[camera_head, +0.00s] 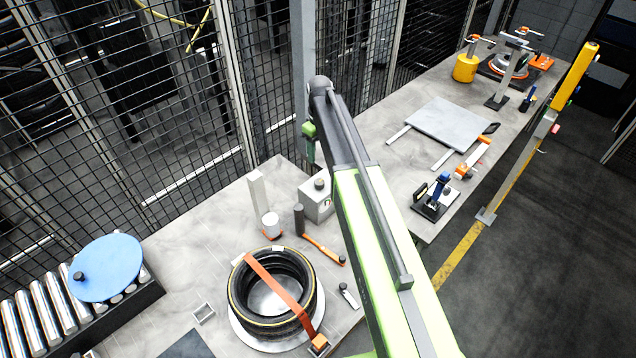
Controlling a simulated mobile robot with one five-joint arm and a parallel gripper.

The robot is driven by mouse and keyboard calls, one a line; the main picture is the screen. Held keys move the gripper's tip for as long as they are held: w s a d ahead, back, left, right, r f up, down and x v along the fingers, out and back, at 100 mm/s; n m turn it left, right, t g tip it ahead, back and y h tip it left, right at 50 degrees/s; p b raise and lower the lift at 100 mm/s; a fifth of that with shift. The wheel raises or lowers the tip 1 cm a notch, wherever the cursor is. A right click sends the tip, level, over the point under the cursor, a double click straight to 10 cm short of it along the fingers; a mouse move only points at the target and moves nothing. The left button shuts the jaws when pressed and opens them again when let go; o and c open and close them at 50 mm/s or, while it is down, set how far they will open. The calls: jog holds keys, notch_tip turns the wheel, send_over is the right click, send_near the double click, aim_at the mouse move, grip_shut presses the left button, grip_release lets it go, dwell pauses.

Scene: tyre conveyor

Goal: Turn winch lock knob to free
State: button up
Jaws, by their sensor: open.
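My green and black arm rises across the middle of the view. At its far end, a short green and dark part with my gripper (311,152) hangs down above the grey box. The fingers are small and partly lost against the dark fence, and nothing shows held between them. The grey box (316,205) stands on the near bench with a dark round knob (319,184) on top, below and apart from my gripper. I cannot tell whether this is the winch lock knob. No lock or free marking is readable.
A tyre (237,290) with an orange strap lies on the near bench (190,250). An orange-handled hammer (322,249) lies beside the box. A blue disc (106,267) rests on rollers at left. A far bench holds a grey plate (448,122), a blue-handled clamp (440,184) and a yellow cylinder (465,68).

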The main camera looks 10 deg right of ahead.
aim_at(319, 182)
notch_tip(319, 182, down, 15)
jog(key=b, duration=1.3)
jog(key=shift+s+r, duration=0.1)
jog(key=shift+r, duration=0.05)
jog(key=shift+r, duration=0.1)
jog(key=shift+s, duration=0.1)
grip_shut()
